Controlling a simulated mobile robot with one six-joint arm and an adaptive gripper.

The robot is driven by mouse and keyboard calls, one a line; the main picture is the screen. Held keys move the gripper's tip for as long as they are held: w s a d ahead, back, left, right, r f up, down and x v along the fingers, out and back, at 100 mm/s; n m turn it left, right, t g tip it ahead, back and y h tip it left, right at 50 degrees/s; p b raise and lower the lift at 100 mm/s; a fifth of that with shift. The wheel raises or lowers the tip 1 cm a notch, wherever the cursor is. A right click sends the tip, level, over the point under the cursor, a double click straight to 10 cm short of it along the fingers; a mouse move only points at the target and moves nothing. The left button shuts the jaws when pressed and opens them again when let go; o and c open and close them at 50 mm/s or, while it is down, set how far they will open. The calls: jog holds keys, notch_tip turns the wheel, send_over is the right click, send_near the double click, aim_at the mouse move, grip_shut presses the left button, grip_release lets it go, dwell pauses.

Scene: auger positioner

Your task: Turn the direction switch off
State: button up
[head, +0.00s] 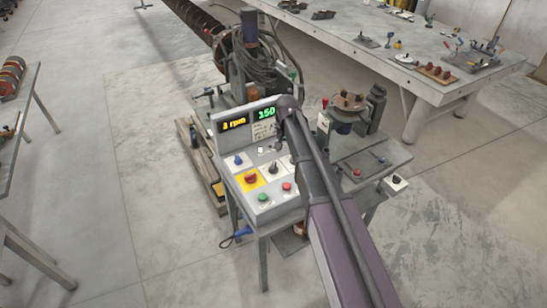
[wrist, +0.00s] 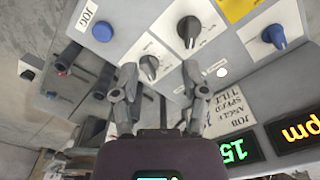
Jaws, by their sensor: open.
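The grey control panel (head: 232,186) stands in the middle of the head view. A large black knob (head: 272,169) on a white plate sits on it, and it also shows in the wrist view (wrist: 189,28). A smaller dark knob (wrist: 149,65) shows in the wrist view, between my spread fingertips as seen there. My gripper (wrist: 159,74) is open with nothing held. I cannot tell whether it touches the small knob. The labels beside both knobs are too small to read, so I cannot tell which is the direction switch. My arm hides the panel's right part in the head view.
Close by are a blue knob (wrist: 275,37), a blue JOG button (wrist: 102,31), a white button (wrist: 222,71) and a red knob on yellow (head: 251,178). Green (head: 263,197) and red (head: 286,186) buttons sit at the front. A lit display (head: 235,123) rises behind.

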jog(key=r+p, duration=0.1)
jog(key=r, duration=0.1)
send_over(273, 164)
jog(key=shift+s, duration=0.15)
jog(key=shift+d+f, duration=0.1)
jog(key=shift+f, duration=0.15)
notch_tip(273, 164, down, 13)
jog(key=b, duration=1.3)
jog(key=shift+f+b, duration=0.2)
jog(key=shift+b, duration=0.2)
